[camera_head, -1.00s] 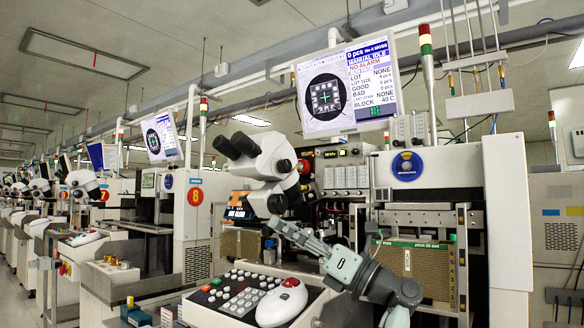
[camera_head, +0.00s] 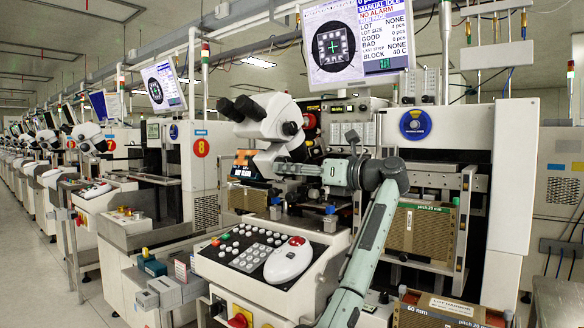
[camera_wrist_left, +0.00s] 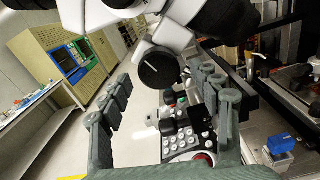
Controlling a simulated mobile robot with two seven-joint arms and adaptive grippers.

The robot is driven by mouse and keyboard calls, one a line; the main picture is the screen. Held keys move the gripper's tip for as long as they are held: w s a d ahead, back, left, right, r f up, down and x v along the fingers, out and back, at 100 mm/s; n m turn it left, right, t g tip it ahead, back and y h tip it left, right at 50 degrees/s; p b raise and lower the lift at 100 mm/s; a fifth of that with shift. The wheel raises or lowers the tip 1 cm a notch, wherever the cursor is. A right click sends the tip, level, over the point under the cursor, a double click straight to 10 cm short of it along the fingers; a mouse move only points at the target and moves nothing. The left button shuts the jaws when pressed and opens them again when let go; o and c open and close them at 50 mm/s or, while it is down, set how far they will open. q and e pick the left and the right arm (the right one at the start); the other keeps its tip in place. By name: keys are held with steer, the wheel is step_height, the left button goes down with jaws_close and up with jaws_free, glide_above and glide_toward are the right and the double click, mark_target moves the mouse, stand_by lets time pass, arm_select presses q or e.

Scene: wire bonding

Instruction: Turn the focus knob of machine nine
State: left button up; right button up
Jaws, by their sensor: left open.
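The nearest machine, right of the one marked 8, carries a white microscope (camera_head: 262,122) with black eyepieces. In the left wrist view, a round black knob (camera_wrist_left: 158,68) with a white mark sits low on the microscope. My left gripper (camera_wrist_left: 166,80) is open, its grey fingers on either side of the knob in the picture; I cannot tell whether they touch it. In the head view, my left gripper (camera_head: 280,168) points left, level, just below the microscope head, and hides what lies behind it. Another black knob (camera_head: 290,128) shows above it. My right gripper is not in view.
Below the gripper is a sloped control panel (camera_head: 243,252) with keys and a white trackball mouse (camera_head: 289,261). A monitor (camera_head: 357,42) hangs above. A brown magazine (camera_head: 420,230) stands to the right. Open aisle floor lies to the left.

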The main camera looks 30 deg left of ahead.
arm_select(q)
steer(key=shift+a, duration=0.35)
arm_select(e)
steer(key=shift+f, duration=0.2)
arm_select(q)
steer(key=c, duration=1.2)
steer(key=shift+o, duration=0.2)
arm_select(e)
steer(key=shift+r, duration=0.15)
arm_select(q)
steer(key=shift+m+p, duration=0.3)
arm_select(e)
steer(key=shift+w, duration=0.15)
arm_select(q)
steer(key=m+p, duration=0.2)
steer(key=m, duration=0.2)
steer(key=shift+s+m, duration=0.1)
steer(key=shift+m, duration=0.8)
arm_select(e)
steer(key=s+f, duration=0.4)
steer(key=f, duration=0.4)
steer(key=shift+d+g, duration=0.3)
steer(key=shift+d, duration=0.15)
